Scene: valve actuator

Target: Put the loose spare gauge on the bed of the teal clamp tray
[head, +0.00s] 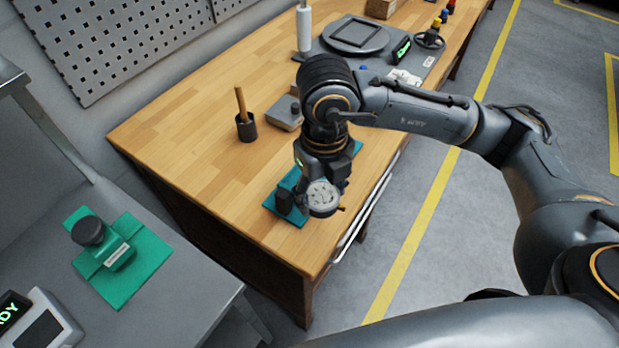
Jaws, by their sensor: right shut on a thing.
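The spare gauge (322,198) is a round grey dial with a small brass-coloured stem. My right gripper (318,182) points down over the wooden bench and is shut on the gauge. The teal clamp tray (272,207) lies on the bench near its front edge, below and behind the gripper. The gripper and gauge hide much of the tray. A dark block (284,201) shows at the tray's left end. I cannot tell whether the gauge touches the tray. My left gripper is not in view.
A dark cup with a wooden handle (245,127) and a grey block (286,114) stand behind the tray on the bench (190,160). A green mat (150,262) bears a green device with a black knob on the grey table at left. The bench's left part is clear.

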